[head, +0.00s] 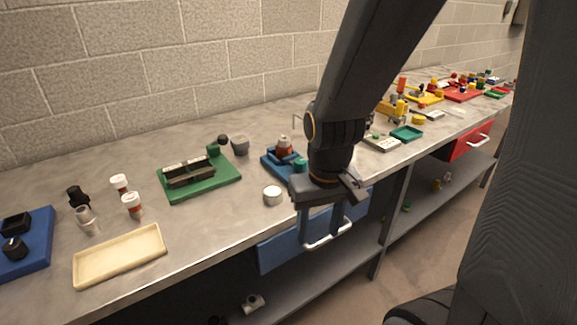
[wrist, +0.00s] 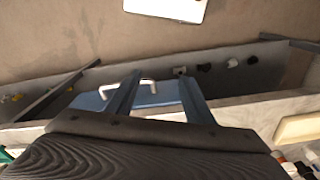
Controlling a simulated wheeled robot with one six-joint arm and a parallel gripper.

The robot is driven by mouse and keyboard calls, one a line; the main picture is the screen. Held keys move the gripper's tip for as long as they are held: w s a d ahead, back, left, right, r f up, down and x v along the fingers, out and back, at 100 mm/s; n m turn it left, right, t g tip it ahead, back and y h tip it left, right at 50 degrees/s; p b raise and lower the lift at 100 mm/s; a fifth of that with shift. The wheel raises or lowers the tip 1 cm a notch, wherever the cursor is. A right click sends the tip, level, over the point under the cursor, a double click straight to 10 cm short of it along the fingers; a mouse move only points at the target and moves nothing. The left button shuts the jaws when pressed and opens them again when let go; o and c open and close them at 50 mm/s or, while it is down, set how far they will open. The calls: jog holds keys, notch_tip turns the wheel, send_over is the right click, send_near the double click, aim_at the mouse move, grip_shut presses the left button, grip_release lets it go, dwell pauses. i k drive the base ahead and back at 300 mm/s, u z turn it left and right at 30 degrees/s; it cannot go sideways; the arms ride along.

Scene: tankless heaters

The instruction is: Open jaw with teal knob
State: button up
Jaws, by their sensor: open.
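A blue-based fixture (head: 271,166) stands on the bench near its front edge, left of my arm. A teal knob (head: 300,164) sits at its right end, beside my wrist. A brown and white piece (head: 284,147) stands on the fixture, and my arm hides part of its right side. I cannot tell the jaw's opening. My gripper (head: 320,232) points down in front of the bench edge, open and empty, apart from the knob. In the wrist view its fingers (wrist: 160,78) are spread, with the blue drawer front (wrist: 155,97) and its white handle (wrist: 148,82) behind them.
A green board (head: 222,181) with dark blocks, a small round tin (head: 272,195), a cream tray (head: 120,256) and small bottles stand to the left. A teal tray (head: 407,133) lies right of my arm. The blue drawer (head: 283,244) hangs below the bench top.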

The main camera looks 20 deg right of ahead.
aim_at(299, 163)
jog(key=z, duration=0.9)
jog(key=i, duration=0.35)
jog(key=u, duration=1.45)
